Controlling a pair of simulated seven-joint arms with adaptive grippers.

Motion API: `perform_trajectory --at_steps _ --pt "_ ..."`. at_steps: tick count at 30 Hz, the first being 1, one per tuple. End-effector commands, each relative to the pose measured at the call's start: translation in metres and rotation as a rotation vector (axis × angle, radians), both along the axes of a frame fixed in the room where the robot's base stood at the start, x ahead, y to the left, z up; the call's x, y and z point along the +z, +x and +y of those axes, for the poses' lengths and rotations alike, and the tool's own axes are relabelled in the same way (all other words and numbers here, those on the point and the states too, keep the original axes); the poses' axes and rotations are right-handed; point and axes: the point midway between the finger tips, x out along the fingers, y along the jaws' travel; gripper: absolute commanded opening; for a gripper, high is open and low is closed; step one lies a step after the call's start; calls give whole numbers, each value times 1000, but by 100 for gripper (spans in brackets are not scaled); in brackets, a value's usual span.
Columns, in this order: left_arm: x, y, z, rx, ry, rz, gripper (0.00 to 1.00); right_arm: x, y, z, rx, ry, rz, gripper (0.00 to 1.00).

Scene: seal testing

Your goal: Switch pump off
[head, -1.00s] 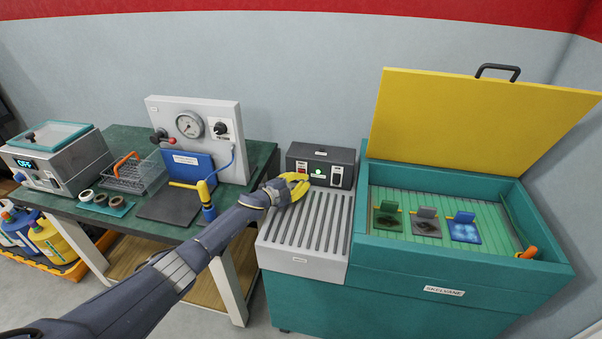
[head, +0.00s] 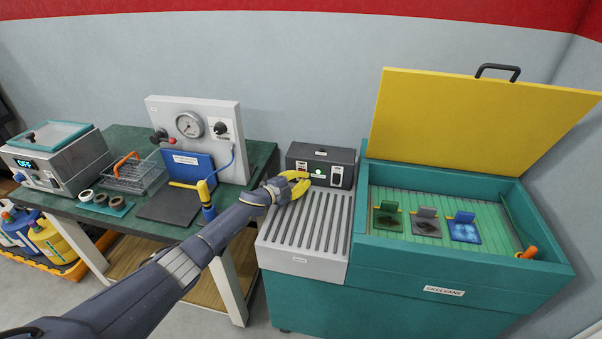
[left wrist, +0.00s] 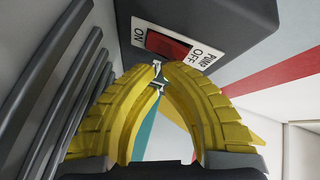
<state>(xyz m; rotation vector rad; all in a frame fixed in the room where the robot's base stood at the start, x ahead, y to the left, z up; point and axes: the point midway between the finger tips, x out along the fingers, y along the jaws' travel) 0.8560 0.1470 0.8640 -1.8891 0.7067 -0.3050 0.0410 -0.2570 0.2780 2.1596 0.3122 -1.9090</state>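The pump switch is a red rocker (left wrist: 168,45) in a white plate marked ON, OFF and PUMP, on the dark control box (left wrist: 232,25). In the head view the pump switch (head: 302,167) is the left of two switches on the box (head: 340,157), with a lit green light (head: 319,172) between them. My left gripper (head: 307,179), with yellow fingers, is at the box front just below the switch. In the left wrist view its fingertips (left wrist: 158,76) meet, with nothing between them, close to the rocker. Contact cannot be told. My right gripper is out of view.
The slotted grey drainboard (head: 305,225) lies under my left gripper. To the right is a teal tank (head: 400,262) with its yellow lid (head: 470,125) raised. A green bench (head: 130,140) with a gauge panel (head: 230,115) is at the left.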

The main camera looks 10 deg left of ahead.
Motion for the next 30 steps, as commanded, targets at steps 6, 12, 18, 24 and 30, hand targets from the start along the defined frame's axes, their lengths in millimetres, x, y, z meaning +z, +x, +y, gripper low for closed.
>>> perform_trajectory --at_steps 6,12,18,24,30 --pt "1 2 0 0 -1 -1 0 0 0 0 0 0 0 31" --pt "1 4 0 0 1 -1 0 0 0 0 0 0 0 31" --pt "1 3 0 0 1 -1 0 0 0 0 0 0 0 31" --pt "0 -1 0 0 1 -1 0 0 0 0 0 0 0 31" --pt "-1 -8 1 0 1 -1 0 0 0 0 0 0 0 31"
